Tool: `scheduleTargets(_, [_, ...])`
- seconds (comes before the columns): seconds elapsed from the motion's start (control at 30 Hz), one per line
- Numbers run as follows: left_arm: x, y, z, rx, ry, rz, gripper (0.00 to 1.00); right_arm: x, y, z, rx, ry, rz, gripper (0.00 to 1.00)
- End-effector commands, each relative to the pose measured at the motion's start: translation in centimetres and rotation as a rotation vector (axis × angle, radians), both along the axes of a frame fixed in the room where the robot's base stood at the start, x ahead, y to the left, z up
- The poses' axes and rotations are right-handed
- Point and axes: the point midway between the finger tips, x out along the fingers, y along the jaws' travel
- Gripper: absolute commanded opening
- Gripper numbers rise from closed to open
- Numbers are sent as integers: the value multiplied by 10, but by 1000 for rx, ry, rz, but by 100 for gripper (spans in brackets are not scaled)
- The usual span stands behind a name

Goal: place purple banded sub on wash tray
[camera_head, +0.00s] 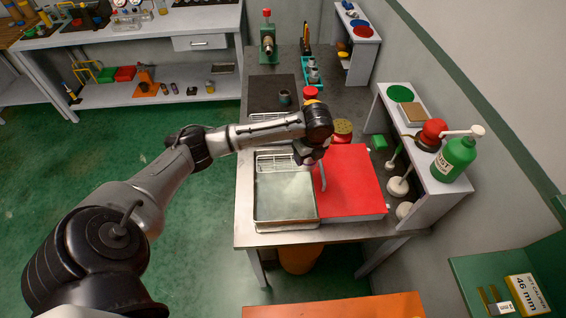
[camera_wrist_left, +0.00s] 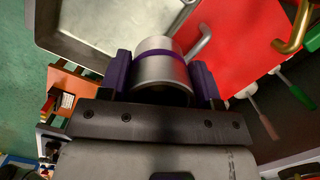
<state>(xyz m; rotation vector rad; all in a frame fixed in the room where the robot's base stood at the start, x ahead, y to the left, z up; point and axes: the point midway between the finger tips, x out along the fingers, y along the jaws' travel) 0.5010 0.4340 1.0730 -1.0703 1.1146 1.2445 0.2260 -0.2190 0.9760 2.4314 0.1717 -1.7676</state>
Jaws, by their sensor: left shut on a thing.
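My left gripper (camera_head: 309,160) is over the far right part of the wash tray, near the edge of a red mat. In the left wrist view, its two purple fingers (camera_wrist_left: 160,80) are shut on the purple banded sub (camera_wrist_left: 160,62), a silver metal cylinder with a purple band around it. The wash tray (camera_head: 284,205) is a shallow metal tray with a wire rack at its far end; its corner also shows in the left wrist view (camera_wrist_left: 75,38). In the head view the sub is mostly hidden by the gripper. My right gripper is not in view.
The red mat (camera_head: 350,190) lies right of the tray, with a curved metal rod (camera_head: 323,178) at its left edge. A grey shelf (camera_head: 440,188) with a green bottle (camera_head: 455,158) stands to the right. The tray's near part is clear.

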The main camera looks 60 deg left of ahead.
Motion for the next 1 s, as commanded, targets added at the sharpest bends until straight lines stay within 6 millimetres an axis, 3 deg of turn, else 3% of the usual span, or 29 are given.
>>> scheduleTargets(0.17, [-3, 21, -12, 2, 2, -26, 25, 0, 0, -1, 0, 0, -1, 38])
scheduleTargets(0.6, [-18, 101, -60, 0, 2, -27, 25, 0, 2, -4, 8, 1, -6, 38])
scheduleTargets(0.8, [-20, 114, -68, 0, -1, -29, 25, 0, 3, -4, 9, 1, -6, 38])
scheduleTargets(1.0, [-20, 116, -76, -1, 0, -30, 25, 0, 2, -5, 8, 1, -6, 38])
